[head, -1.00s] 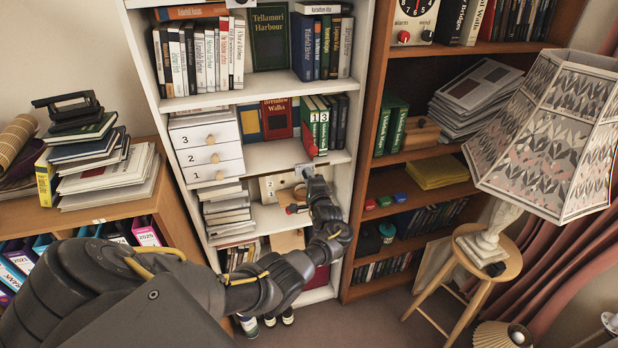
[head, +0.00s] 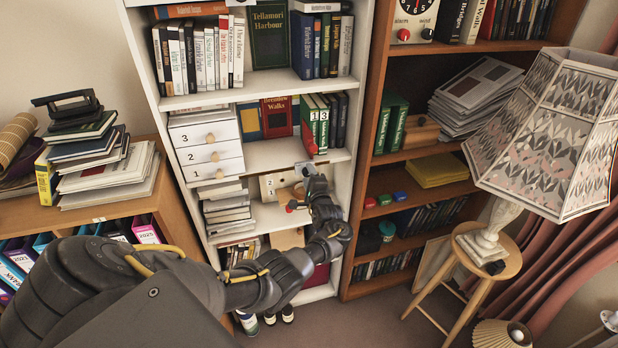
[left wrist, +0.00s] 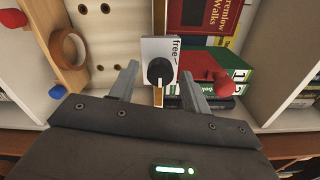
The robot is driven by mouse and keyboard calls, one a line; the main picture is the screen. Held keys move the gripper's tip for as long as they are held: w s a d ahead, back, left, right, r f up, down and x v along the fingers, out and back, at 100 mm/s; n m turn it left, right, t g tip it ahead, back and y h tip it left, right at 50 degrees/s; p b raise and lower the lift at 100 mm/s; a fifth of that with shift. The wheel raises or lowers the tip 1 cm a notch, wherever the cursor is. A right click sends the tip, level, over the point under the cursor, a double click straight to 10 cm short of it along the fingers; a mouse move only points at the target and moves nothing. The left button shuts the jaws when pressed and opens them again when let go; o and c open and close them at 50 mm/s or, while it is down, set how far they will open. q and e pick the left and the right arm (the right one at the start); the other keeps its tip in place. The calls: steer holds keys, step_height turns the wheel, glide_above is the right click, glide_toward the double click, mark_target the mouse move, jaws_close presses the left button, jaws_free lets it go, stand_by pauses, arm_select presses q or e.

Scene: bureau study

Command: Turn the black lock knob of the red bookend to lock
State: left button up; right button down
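The black lock knob (left wrist: 159,71) sits on a small pale plate (left wrist: 150,47) marked "free" in the left wrist view. A white mark on the knob points down, toward the gripper. My left gripper (left wrist: 159,74) is open, with one finger on each side of the knob; I cannot tell whether they touch it. A red part, seemingly of the red bookend (left wrist: 222,84), is just right of the right finger, by the green books. In the head view, the red part (head: 311,146) is above my left gripper (head: 306,172), which hides the knob. My right gripper is not in view.
A wooden board with holes (left wrist: 98,40) is left of the plate, with a wooden ring (left wrist: 68,48) and a blue knob (left wrist: 57,92) nearby. Green books (head: 320,125) stand on the shelf above. White shelf sides bound the space.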

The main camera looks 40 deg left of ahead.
arm_select(q)
steer(key=shift+d, duration=0.1)
steer(key=b+v, duration=0.1)
steer(key=v, duration=0.9)
steer(key=shift+s+d+b, duration=0.25)
steer(key=shift+b, duration=0.05)
